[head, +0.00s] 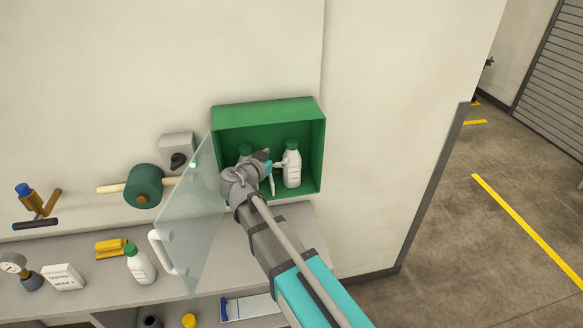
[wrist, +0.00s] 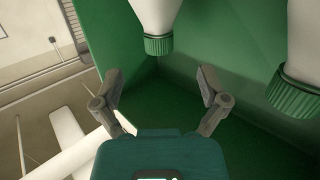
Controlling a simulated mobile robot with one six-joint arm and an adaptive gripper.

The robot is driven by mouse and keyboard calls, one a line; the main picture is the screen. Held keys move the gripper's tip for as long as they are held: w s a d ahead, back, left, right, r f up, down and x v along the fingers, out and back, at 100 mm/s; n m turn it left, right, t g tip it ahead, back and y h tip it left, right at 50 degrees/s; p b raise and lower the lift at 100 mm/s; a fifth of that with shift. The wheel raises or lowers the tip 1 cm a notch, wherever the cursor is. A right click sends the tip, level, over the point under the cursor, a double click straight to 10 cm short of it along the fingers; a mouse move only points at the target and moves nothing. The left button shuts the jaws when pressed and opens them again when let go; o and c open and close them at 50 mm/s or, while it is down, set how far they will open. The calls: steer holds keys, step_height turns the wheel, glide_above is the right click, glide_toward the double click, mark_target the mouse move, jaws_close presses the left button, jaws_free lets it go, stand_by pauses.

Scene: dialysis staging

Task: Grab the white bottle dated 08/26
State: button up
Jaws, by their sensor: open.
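Two white bottles with green caps stand in the green wall box. The right one (head: 292,168) shows plainly. The left one shows mainly its green cap (head: 245,149), with my gripper (head: 272,168) hiding its body. My gripper is at the box opening, just left of the right bottle. In the wrist view my gripper (wrist: 158,78) is open and empty, with one bottle (wrist: 152,18) beyond the fingertips and another (wrist: 303,60) at the right, both upside down there. A third white bottle (head: 142,264) stands on the counter. No date is readable on any bottle.
The green box (head: 268,112) has walls close around my gripper. Its clear door (head: 190,215) with a white handle (head: 160,250) swings open at the left. The counter (head: 100,296) holds a gauge (head: 14,264), a sign (head: 63,277) and a yellow item (head: 110,247).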

mark_target(289, 148)
steer(key=shift+x, duration=1.65)
steer(key=shift+b+x, duration=0.55)
steer(key=shift+x, duration=2.1)
steer(key=shift+s+d, duration=0.1)
jaws_close()
